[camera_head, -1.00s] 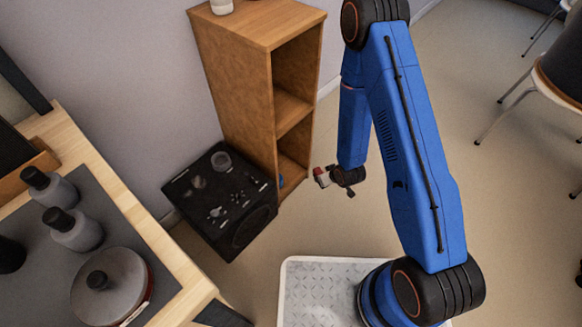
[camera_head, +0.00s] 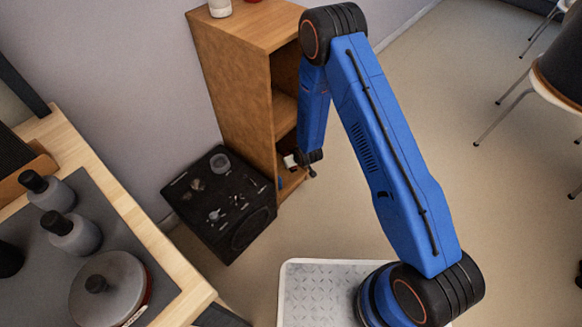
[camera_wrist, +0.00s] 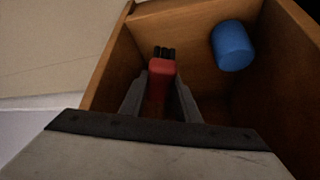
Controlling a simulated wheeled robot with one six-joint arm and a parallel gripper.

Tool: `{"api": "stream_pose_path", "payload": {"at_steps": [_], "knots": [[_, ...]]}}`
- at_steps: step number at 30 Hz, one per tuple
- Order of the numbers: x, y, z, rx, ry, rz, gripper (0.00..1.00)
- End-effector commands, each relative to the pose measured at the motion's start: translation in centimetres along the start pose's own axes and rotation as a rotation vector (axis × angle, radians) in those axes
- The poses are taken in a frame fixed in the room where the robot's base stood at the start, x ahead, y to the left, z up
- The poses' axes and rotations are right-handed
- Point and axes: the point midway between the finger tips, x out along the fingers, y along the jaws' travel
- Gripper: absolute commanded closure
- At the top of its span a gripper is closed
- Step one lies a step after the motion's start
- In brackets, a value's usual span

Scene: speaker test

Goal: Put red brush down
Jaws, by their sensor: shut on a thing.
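The red brush (camera_wrist: 160,78) with dark bristles is between the fingers of my gripper (camera_wrist: 160,95) in the wrist view. My gripper is shut on it. The brush points into a wooden shelf compartment (camera_wrist: 190,50), near its left wall. I cannot tell whether it touches the compartment floor. In the head view my gripper (camera_head: 292,162) is at the opening of the lowest compartment of the wooden shelf (camera_head: 235,85), and the brush is too small to make out there.
A blue cylinder (camera_wrist: 232,45) stands in the same compartment, right of the brush. A black speaker box (camera_head: 220,205) with small items on top is beside the shelf. A wooden counter (camera_head: 130,210) with bottles and a pot is at left.

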Motion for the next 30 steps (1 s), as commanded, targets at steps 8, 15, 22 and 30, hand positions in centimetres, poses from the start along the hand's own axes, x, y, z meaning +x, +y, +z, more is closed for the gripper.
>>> {"api": "stream_pose_path", "payload": {"at_steps": [8, 15, 22, 30], "knots": [[1.2, 0.0, 0.8, -0.001, -0.001, 0.000, 0.95], [3.6, -0.1, 2.1, -0.001, 0.000, -0.001, 0.95], [4.0, -0.2, 2.1, -0.001, 0.001, -0.001, 0.95], [4.2, -0.2, 2.2, -0.001, 0.001, -0.001, 0.52]]}}
